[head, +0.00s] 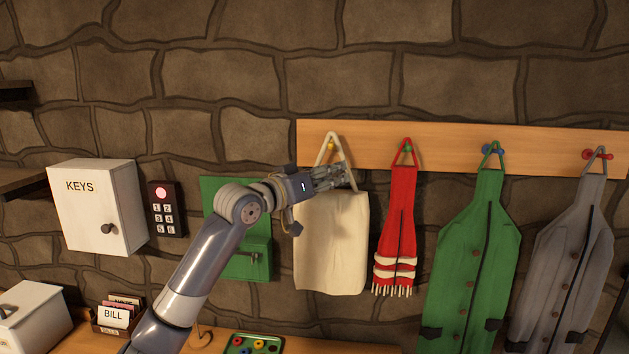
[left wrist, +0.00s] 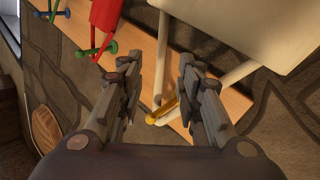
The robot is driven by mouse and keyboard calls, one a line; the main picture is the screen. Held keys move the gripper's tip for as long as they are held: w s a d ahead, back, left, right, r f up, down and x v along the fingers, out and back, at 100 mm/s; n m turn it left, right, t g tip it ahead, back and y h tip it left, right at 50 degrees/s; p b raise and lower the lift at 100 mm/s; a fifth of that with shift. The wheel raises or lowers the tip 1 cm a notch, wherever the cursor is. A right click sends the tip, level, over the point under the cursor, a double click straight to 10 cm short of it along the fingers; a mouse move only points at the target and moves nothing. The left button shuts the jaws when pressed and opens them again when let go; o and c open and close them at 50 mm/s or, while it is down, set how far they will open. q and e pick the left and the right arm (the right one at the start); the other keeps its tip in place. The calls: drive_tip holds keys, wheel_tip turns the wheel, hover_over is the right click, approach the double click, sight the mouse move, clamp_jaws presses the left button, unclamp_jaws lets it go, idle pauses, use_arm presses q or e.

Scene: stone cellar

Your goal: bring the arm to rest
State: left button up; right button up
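My left arm reaches up from the bottom of the head view. My left gripper (head: 332,178) is in front of the upper part of a cream bag (head: 331,245). The bag hangs by its triangular loop from a yellow peg (head: 331,147). In the left wrist view, the left gripper (left wrist: 159,72) is open, with its two fingers apart. One strap of the bag (left wrist: 235,25) passes between the fingers in the picture; I cannot tell whether it is at fingertip depth. The yellow peg (left wrist: 166,108) shows just past the fingers. My right gripper is not in view.
A wooden peg rail (head: 450,152) also carries a red scarf (head: 397,220), a green coat (head: 470,260) and a grey coat (head: 568,265). Left are a KEYS cabinet (head: 85,208), a keypad (head: 166,209) and a green wall box (head: 255,265). A wooden bench (head: 340,345) runs below.

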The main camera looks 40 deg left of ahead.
use_arm(q)
drive_tip(key=shift+s+a, duration=0.15)
drive_tip(key=shift+s, duration=2.65)
